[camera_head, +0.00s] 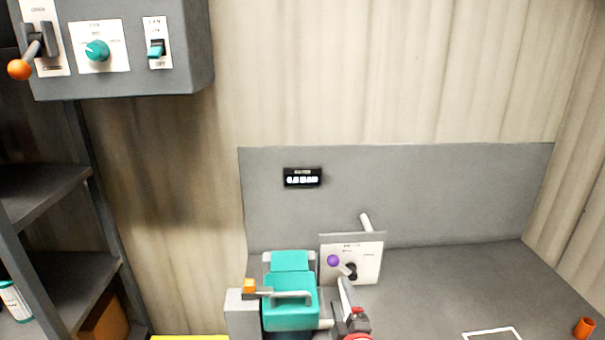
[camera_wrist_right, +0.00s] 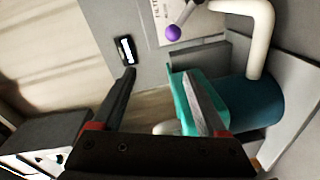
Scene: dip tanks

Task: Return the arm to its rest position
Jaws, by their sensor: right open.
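My right gripper (camera_head: 346,290) is at the bottom middle of the head view, in front of the white panel and just right of the teal lidded unit. In the right wrist view its two dark fingers (camera_wrist_right: 160,78) stand wide apart, with nothing held between them. The teal unit (camera_wrist_right: 185,98) shows behind and beside the right-hand finger there; whether they touch I cannot tell. My left gripper is in neither view.
The white panel (camera_head: 362,260) carries a purple-knobbed lever (camera_head: 333,261). The teal unit (camera_head: 290,303) has a pale handle bar, and a grey post (camera_head: 242,315) with an orange piece stands left of it. Bare grey worktop (camera_head: 460,275) lies to the right.

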